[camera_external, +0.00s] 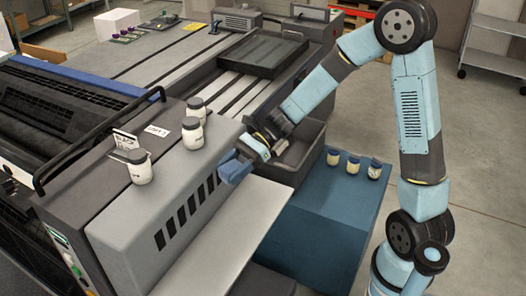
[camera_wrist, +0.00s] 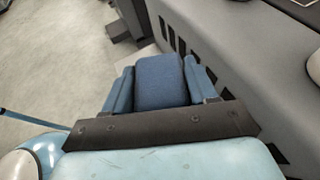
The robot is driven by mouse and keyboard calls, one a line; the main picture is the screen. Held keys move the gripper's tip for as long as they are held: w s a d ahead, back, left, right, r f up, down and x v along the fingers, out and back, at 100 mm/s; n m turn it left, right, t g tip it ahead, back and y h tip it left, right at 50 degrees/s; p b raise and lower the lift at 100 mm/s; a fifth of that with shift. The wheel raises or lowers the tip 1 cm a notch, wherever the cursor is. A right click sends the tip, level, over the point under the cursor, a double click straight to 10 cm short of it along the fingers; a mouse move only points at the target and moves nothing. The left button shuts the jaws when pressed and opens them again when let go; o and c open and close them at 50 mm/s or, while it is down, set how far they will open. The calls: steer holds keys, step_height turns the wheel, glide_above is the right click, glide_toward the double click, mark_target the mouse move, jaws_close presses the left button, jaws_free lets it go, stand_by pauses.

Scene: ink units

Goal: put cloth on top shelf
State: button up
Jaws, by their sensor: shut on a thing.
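My gripper (camera_external: 250,150) is shut on a folded blue cloth (camera_external: 236,171). It hangs in the air by the slotted side of the grey ink unit, right of its top. In the wrist view, the cloth (camera_wrist: 160,82) shows between the two light-blue fingers of my gripper (camera_wrist: 160,92). The flat top shelf of the grey unit (camera_external: 175,165) carries three white jars: two at the back (camera_external: 195,107) (camera_external: 192,132) and one nearer the front (camera_external: 139,166). The cloth's underside is hidden.
Small signs (camera_external: 157,130) stand by the jars. A lower light-grey ledge (camera_external: 225,240) runs along the unit's right side. A blue surface (camera_external: 320,215) with three small jars (camera_external: 353,163) lies to the right.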

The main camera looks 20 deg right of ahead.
mark_target(236, 230)
step_height(236, 230, down, 23)
steer(key=shift+r, duration=0.1)
stand_by(0.8)
steer(key=o, duration=1)
steer(key=v, duration=1.2)
steer(key=shift+d, duration=0.1)
